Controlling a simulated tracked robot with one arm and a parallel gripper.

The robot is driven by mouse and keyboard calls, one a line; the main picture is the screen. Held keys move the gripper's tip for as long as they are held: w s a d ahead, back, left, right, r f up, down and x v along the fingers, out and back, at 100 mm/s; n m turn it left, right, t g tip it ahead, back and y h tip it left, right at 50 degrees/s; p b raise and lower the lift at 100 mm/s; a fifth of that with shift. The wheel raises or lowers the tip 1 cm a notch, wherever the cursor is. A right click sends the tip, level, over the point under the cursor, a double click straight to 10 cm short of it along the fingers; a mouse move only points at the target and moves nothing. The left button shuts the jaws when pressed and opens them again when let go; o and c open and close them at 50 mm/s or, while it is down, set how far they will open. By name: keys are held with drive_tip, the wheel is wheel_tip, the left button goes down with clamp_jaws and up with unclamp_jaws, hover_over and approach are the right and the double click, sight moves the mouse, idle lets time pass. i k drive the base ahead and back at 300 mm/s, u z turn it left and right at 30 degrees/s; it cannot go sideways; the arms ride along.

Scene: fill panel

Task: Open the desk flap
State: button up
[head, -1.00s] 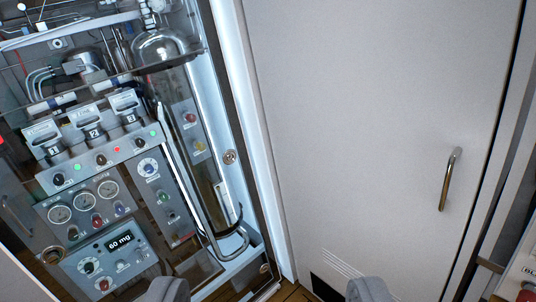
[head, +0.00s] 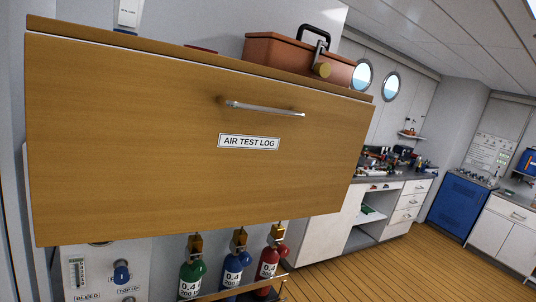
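A wide wooden panel (head: 130,140), which looks like the desk flap, fills the left and middle of the head view. It hangs upright and looks shut, below a wooden top edge. A silver bar handle (head: 265,108) runs across its upper part. A white label (head: 249,142) below the handle reads AIR TEST LOG. My gripper is not in view, so its distance from the handle cannot be told.
A brown case (head: 285,54) with a black handle and a brass padlock (head: 321,70) sits on top. Green (head: 191,277), blue (head: 236,272) and red (head: 269,266) cylinders stand below the panel. Open wooden floor (head: 400,265) lies to the right, before benches and a blue cabinet (head: 458,205).

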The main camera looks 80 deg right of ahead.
sight(122, 144)
drive_tip(key=z, duration=1.55)
drive_tip(key=k, duration=0.7)
drive_tip(key=u, duration=0.05)
drive_tip(key=i, duration=0.5)
